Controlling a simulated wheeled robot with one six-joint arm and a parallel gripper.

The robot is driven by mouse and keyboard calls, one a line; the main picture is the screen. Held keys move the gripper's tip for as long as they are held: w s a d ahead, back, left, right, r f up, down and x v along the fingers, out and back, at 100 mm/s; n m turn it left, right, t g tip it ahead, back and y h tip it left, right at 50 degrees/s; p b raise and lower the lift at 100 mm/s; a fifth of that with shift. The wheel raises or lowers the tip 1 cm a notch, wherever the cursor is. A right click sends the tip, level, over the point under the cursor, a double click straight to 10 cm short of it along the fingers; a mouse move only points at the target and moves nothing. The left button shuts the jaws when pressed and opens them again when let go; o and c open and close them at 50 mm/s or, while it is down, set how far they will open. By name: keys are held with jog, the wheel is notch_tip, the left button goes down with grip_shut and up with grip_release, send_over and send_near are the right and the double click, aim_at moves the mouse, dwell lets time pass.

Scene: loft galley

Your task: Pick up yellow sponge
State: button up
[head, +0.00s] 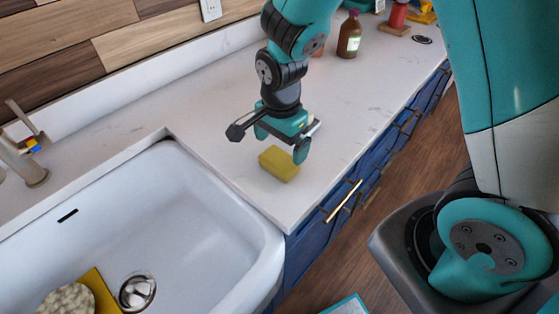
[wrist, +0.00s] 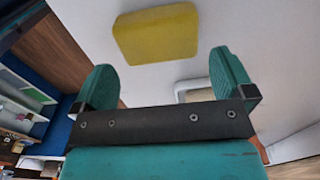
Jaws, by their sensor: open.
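The yellow sponge (head: 279,164) lies flat on the white counter, near the sink's right corner. My gripper (head: 281,143) is open and empty just above and behind the sponge in the head view. In the wrist view the sponge (wrist: 156,33) is fully visible beyond the fingertips, slightly left of the middle. My gripper's two green fingers (wrist: 166,75) are spread wide, with no contact with the sponge visible.
The white sink (head: 190,215) lies left of the sponge, holding a yellow item (head: 101,289) and a pale rough object (head: 66,299). A faucet (head: 28,168) stands far left. A brown bottle (head: 349,36) stands farther back. Counter around the sponge is clear.

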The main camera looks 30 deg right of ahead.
aim_at(280, 158)
jog(key=f, duration=0.2)
jog(key=f+p, duration=0.1)
jog(key=f, duration=0.1)
jog(key=shift+s+a, duration=0.25)
jog(key=shift+f, duration=0.65)
jog(key=c, duration=0.5)
jog(key=shift+c, duration=0.3)
jog(key=shift+r, duration=0.15)
notch_tip(280, 158, up, 20)
jog(key=shift+b, duration=0.45)
jog(key=shift+o, duration=0.4)
